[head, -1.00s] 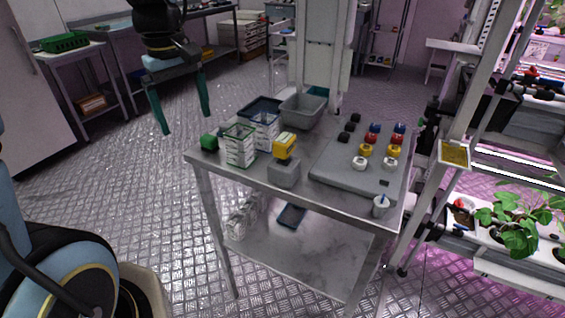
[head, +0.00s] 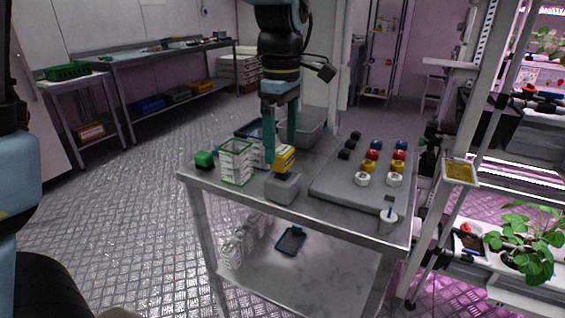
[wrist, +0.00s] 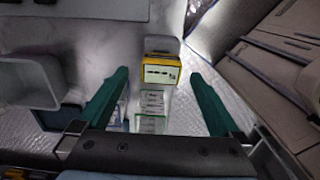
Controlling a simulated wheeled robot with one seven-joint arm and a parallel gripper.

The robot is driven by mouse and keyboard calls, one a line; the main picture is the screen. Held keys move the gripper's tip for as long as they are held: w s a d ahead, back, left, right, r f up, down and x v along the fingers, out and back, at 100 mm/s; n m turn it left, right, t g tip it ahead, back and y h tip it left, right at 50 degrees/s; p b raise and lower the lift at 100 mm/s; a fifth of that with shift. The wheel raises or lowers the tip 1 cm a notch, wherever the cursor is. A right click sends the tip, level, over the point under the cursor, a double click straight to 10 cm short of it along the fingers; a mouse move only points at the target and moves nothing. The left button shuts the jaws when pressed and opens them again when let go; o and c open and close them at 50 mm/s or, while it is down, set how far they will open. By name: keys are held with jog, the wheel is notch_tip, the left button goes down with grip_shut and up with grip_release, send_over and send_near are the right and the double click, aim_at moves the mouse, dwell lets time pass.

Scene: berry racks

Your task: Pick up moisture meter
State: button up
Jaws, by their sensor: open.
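The yellow moisture meter (head: 285,161) sits on a grey block (head: 283,188) near the front of the metal table. My gripper (head: 281,156) points down at the meter, with its green fingers spread. In the head view the left finger overlaps the meter's left side, and I cannot tell whether they touch. Nothing is held.
A grey bin (head: 309,128) is behind. A white cup (head: 388,221) stands at the front right corner.

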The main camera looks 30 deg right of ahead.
aim_at(282, 163)
jog(key=shift+s+f+p, duration=0.15)
jog(key=shift+f+p, duration=0.35)
jog(key=shift+f, duration=2.25)
jog(key=shift+c, duration=0.2)
jog(key=c, duration=1.5)
